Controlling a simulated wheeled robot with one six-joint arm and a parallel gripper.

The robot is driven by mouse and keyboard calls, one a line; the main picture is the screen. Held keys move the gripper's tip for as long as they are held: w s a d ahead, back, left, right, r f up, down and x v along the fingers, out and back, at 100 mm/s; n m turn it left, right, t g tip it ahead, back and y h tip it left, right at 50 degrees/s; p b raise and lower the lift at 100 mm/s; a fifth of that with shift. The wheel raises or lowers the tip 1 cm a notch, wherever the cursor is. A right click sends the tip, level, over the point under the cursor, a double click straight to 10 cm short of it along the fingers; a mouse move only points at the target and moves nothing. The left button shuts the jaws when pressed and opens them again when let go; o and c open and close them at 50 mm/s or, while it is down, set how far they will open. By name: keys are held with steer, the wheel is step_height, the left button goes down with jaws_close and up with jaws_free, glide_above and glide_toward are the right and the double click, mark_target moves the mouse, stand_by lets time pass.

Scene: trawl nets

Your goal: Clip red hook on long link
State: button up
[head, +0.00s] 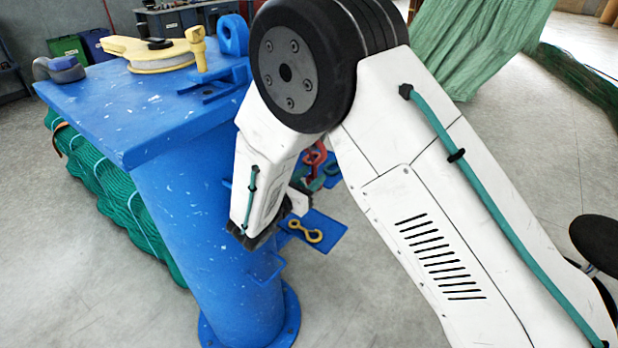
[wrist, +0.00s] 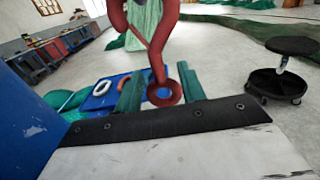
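The red hook (wrist: 150,45) stands large in the wrist view, its round eye at the bottom and its top cut off by the frame. My gripper (wrist: 163,90) has its two green fingers on either side of that eye, apparently touching both sides. In the head view the red hook (head: 315,155) shows just past my wrist, partly hidden by my arm. A yellow figure-eight link (head: 305,233) shows in the head view. I cannot tell which is the long link.
The blue plate (head: 328,230) juts from a thick blue post (head: 205,215). The blue top (head: 120,110) carries a yellow block and a grey shackle. Green netting (head: 95,180) hangs behind the post. A black stool (wrist: 290,47) stands at right on open grey floor.

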steer(key=v, duration=0.7)
steer(key=shift+s+a, duration=0.25)
steer(key=shift+s, duration=0.1)
steer(key=s+d+r+m+g, duration=0.3)
steer(key=s+d+m+g, duration=0.35)
steer(key=d, duration=0.25)
steer(key=s+d+r+m+g, duration=0.3)
steer(key=s+d+m+g, duration=0.35)
steer(key=d, duration=0.25)
steer(key=s+d+r+m+y, duration=1.1)
steer(key=s+d+r+m, duration=0.1)
steer(key=s+m, duration=0.3)
steer(key=shift+s+d+r, duration=0.2)
steer(key=shift+s+r, duration=0.3)
steer(key=shift+r, duration=0.35)
